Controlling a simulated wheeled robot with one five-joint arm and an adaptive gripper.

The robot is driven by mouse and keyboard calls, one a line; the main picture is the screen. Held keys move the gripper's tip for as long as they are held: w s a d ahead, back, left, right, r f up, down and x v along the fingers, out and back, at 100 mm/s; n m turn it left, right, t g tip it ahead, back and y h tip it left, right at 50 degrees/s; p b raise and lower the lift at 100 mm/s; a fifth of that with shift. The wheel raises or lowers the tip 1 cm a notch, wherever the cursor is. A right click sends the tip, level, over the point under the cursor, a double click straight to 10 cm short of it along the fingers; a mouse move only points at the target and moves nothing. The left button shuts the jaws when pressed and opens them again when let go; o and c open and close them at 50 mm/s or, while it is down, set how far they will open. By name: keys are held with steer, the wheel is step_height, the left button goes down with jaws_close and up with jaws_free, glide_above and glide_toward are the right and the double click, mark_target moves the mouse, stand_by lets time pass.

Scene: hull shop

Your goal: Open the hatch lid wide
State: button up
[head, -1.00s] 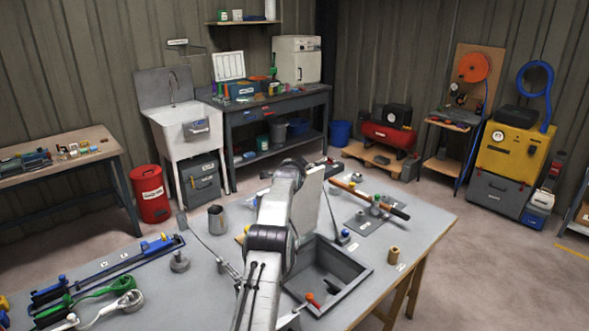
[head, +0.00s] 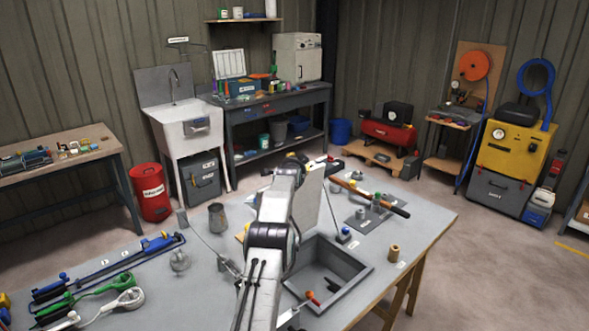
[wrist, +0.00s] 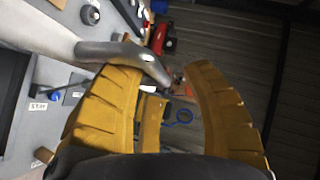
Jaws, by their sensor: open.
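The hatch lid (head: 309,203), a pale grey panel, stands steeply raised at the back left of the hatch frame (head: 362,275) in the head view. The frame's opening is uncovered and my arm hides part of the lid. In the wrist view my gripper (wrist: 166,72) is open, with two ribbed yellow fingers apart. A smooth grey metal bar (wrist: 110,50) with a curved end crosses by the left finger and reaches into the gap; I cannot tell whether it touches or what it belongs to. An orange-red knob (head: 312,297) sits at the opening's near side.
A wooden-handled tool (head: 368,194) lies behind the hatch on the bench. A metal cup (head: 217,217) stands left of my arm. The bench right of the hatch is mostly clear.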

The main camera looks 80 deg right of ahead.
steer(key=shift+a+f, duration=0.1)
steer(key=shift+a, duration=0.05)
steer(key=v, duration=1.1)
steer(key=shift+a+r, duration=0.2)
steer(key=shift+a, duration=0.15)
stand_by(0.3)
steer(key=shift+c, duration=0.3)
